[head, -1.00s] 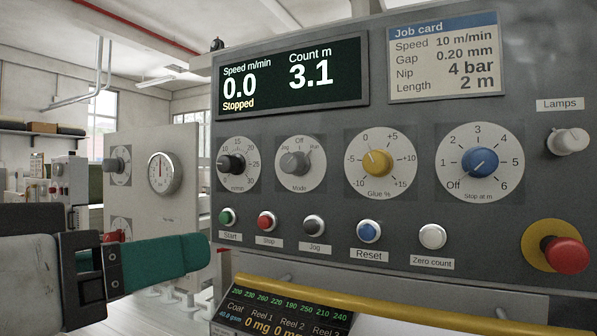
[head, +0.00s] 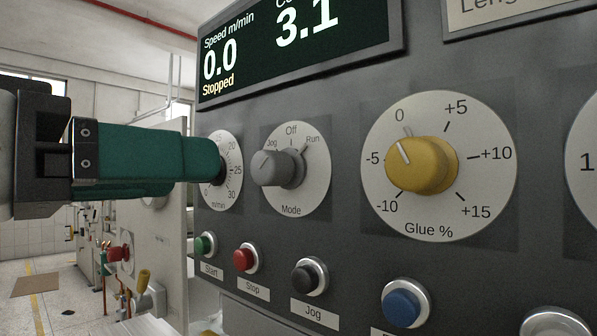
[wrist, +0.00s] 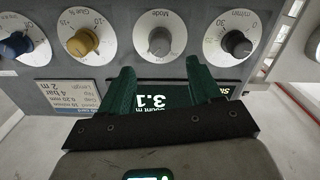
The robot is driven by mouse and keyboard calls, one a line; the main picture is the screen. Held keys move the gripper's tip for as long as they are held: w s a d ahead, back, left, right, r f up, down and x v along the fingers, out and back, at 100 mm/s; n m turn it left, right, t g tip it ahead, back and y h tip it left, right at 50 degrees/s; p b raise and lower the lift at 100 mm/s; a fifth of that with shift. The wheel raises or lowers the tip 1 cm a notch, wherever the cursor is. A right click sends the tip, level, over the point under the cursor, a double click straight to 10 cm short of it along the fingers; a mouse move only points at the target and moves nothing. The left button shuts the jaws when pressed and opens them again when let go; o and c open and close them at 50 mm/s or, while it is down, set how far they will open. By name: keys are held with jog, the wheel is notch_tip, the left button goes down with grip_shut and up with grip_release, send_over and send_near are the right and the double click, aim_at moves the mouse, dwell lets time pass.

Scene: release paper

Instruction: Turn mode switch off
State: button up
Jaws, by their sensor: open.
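The mode switch (head: 280,168) is a grey knob on a white dial marked Jog, Off and Run. In the wrist view the mode switch (wrist: 160,41) shows upside down, ahead of and between the two finger directions. My gripper (head: 208,160) has green fingers and reaches in from the left, covering part of the m/min dial, left of the mode switch. In the wrist view my gripper (wrist: 161,70) is open and empty, its two fingers apart. Neither finger visibly touches the mode switch.
The m/min knob (wrist: 237,43) and yellow glue knob (head: 420,165) flank the mode switch. Below are the green start (head: 205,244), red stop (head: 245,258), black jog (head: 308,277) and blue (head: 405,302) buttons. The display (head: 300,45) above reads Stopped.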

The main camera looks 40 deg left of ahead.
aim_at(260, 171)
jog(key=w+p, duration=0.1)
jog(key=w, duration=0.6)
jog(key=w+d+p, duration=0.1)
jog(key=w, duration=0.3)
jog(key=shift+p, duration=0.35)
jog(key=shift+c, duration=0.3)
jog(key=c, duration=1)
jog(key=shift+o, duration=0.2)
